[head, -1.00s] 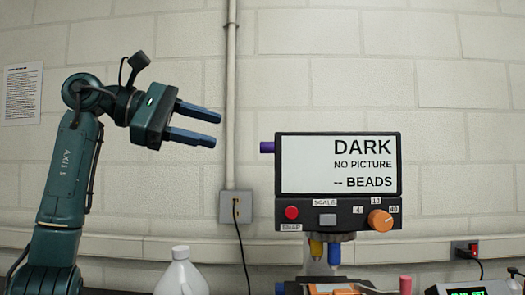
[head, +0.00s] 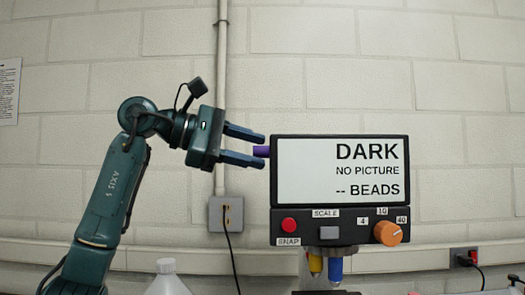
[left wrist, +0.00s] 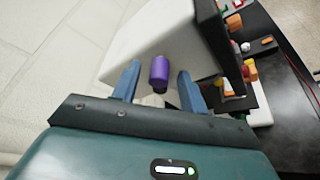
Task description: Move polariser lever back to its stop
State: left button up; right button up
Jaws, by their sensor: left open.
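The polariser lever appears to be the purple knob (head: 261,151) that sticks out of the left side of the dark screen unit (head: 340,140). The screen reads "DARK, NO PICTURE, -- BEADS". My left gripper (head: 258,149) is open at the knob's height, its fingertips close to it. In the left wrist view the purple knob (left wrist: 159,72) lies between the two open blue fingers (left wrist: 157,82), with a gap on each side. I cannot tell whether a finger touches it. My right gripper is not in view.
Below the screen are a red button (head: 289,225), a grey switch (head: 329,233) and an orange dial (head: 388,233). Yellow and blue objectives hang beneath. A white bottle (head: 167,278) stands at the lower left. A wall conduit (head: 222,100) runs behind my left gripper.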

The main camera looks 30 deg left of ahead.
pick_arm(q)
jog(key=shift+x, duration=1.3)
jog(key=shift+c, duration=0.3)
grip_shut()
